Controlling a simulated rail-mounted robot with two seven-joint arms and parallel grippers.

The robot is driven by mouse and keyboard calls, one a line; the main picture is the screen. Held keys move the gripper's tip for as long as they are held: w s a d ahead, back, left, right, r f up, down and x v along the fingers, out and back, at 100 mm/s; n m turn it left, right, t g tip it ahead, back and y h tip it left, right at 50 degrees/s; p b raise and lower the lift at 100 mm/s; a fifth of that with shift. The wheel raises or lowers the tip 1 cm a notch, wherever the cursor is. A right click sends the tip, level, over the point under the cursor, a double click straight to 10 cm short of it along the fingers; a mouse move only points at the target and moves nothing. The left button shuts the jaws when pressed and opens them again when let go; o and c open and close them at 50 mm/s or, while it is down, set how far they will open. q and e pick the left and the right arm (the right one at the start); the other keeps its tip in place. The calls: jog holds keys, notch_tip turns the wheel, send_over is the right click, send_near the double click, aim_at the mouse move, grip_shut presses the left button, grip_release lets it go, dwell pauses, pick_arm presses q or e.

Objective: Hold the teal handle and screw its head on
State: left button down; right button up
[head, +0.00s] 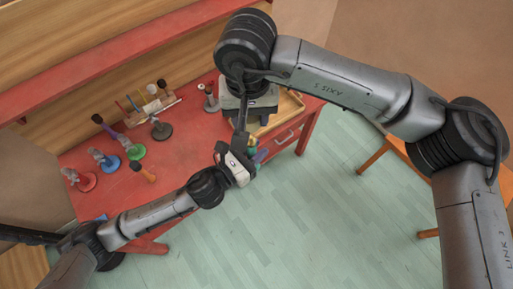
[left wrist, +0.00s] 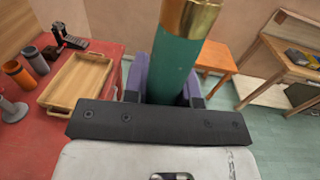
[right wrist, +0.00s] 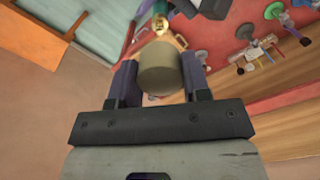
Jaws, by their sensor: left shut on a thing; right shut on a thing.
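The teal handle (left wrist: 178,62) stands between the purple fingers of my left gripper (left wrist: 166,88), which is shut on it. Its brass collar (left wrist: 190,14) runs out of the top of the left wrist view. My right gripper (right wrist: 158,80) is shut on a khaki, rounded head (right wrist: 160,72). Beyond this head, the brass end of the handle shows in the right wrist view (right wrist: 159,22). I cannot tell how wide the gap between them is. In the head view, my left gripper (head: 256,158) is off the table's front edge; my right gripper is mostly hidden by its arm.
An orange stool (left wrist: 217,58) stands on the pale green floor (head: 300,220), which is otherwise largely clear.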

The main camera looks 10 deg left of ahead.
aim_at(251, 138)
jog(key=shift+f, duration=1.75)
jog(key=shift+s+r, duration=0.1)
jog(key=shift+r, duration=0.1)
jog(key=shift+f, duration=0.15)
jog(key=shift+f, duration=0.8)
jog(key=shift+f, duration=0.55)
